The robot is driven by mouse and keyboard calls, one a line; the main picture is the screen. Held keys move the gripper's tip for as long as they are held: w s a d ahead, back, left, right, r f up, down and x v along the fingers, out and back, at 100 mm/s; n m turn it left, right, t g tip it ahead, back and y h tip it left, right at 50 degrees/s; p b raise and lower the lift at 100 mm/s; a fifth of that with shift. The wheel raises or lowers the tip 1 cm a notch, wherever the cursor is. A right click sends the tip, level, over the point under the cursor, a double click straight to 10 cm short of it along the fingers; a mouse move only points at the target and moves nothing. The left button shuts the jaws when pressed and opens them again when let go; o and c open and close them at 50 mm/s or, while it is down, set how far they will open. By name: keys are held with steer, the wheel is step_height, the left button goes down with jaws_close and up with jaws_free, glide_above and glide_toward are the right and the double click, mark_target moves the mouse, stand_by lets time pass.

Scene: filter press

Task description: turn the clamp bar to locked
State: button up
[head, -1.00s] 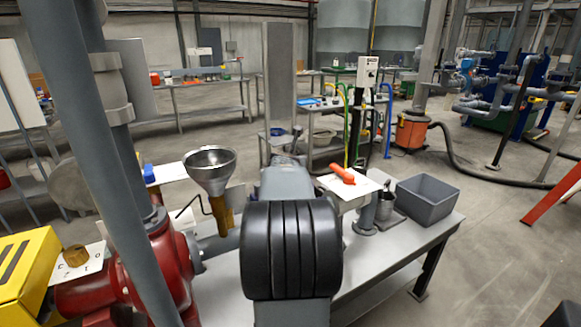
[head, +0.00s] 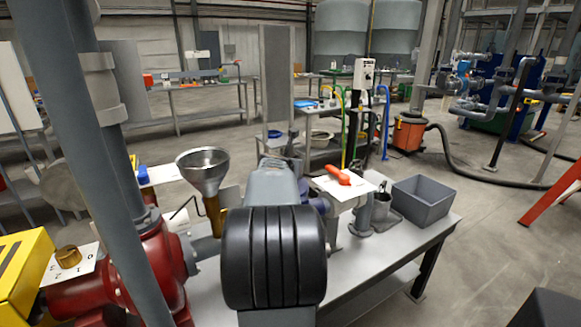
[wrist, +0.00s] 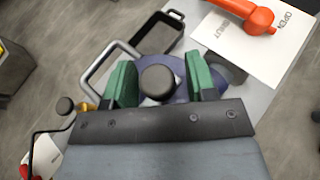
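My gripper (wrist: 160,78) is open in the wrist view, with its two green fingers apart. A round black knob (wrist: 158,79) lies between them in the picture, over a purple-blue round body (wrist: 178,68). A pale piece shows partly under the knob. I cannot tell which part is the clamp bar or whether the fingers touch anything. In the head view my own arm hides the gripper and most of this spot; a bit of the purple-blue body (head: 320,205) shows right of the arm.
An orange lever (head: 338,174) lies on a white plate, marked OPEN in the wrist view (wrist: 246,14). A metal funnel (head: 203,170) stands left of my arm, a grey bin (head: 422,200) right. A grey loop handle (wrist: 103,65) is near the left finger.

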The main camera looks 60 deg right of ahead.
steer(key=shift+o, duration=0.6)
steer(key=shift+a+r, duration=0.15)
steer(key=shift+a, duration=0.1)
steer(key=p+v, duration=0.2)
steer(key=v, duration=1.1)
steer(key=shift+p, duration=0.4)
steer(key=shift+s+a, duration=0.1)
